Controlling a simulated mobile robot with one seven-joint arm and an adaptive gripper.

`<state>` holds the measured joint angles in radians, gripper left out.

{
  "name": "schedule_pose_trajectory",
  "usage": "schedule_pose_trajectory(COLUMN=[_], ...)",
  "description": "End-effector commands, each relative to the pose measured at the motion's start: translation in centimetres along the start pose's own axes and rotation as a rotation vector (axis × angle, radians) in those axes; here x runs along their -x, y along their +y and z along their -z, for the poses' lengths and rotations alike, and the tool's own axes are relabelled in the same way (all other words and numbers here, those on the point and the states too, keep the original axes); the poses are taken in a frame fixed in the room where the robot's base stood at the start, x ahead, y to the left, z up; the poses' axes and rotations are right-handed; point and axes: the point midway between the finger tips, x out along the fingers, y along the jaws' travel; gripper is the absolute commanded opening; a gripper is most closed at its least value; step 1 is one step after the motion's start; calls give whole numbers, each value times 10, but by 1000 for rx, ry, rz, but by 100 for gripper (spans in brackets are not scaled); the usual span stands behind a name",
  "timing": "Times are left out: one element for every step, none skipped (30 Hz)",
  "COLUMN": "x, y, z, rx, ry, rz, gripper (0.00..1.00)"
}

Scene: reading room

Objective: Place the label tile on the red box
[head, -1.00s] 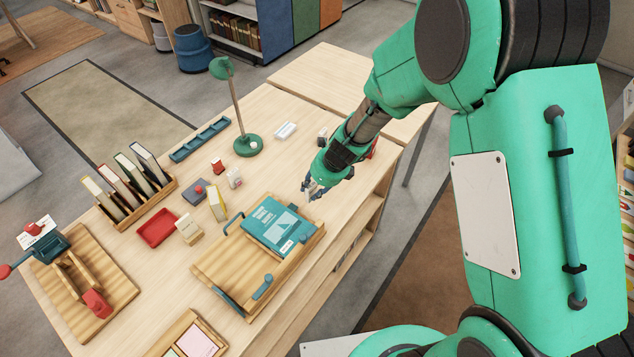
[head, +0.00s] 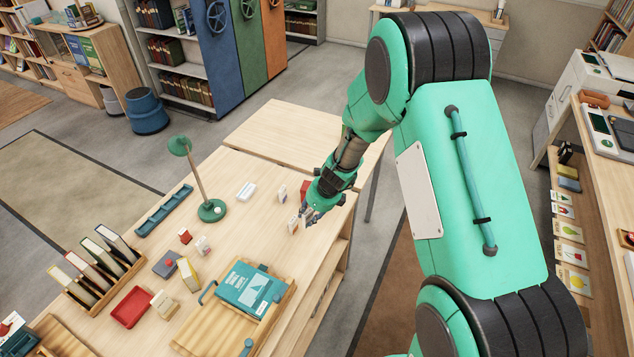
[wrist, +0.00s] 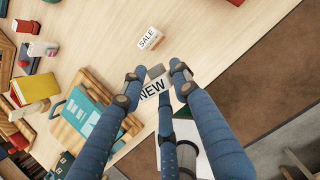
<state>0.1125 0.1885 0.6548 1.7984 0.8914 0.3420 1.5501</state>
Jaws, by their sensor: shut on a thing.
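My gripper (head: 306,214) is above the right part of the table, its fingers closed around a small white label tile reading "NEW" (wrist: 152,89). A red box (head: 304,188) is partly hidden behind my gripper near the table's right side. A red edge (wrist: 236,2) shows at the top of the wrist view.
A wooden tray (head: 205,333) with a teal book (head: 250,288) lies nearer than my gripper. A green lamp (head: 212,210), a white block (head: 246,191), a small red item (head: 185,237) and a red tray (head: 131,306) are to the left. Tabletop between lamp and gripper is mostly clear.

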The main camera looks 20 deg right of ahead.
Motion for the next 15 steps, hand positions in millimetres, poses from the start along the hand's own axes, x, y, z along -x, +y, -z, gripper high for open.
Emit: schedule_pose_trajectory(x=[11, 14, 17, 20, 22, 26, 28, 30, 32, 34, 35, 37, 38, 39, 40], y=[-10, -16, -23, -28, -34, -40, -45, -49, -54, -58, -61, -64, -66, -69, -71], z=[0, 2, 3, 5, 6, 8, 9, 10, 12, 13, 14, 15, 16, 17, 18], rx=[-16, -24, -34, -42, -49, -58, -64, -70, -78, -83, -87, -92, -95, -98, -102], ry=[1, 2, 2, 3, 3, 4, 4, 4, 5, 5, 5, 5, 6, 6, 6], rz=[5, 9, 12, 15, 18, 22, 24, 27, 30, 31, 33, 35, 36, 37, 39], gripper=[3, 3, 3, 2, 0, 0, 0, 0, 0, 0, 0, 0, 0, 0, 0])
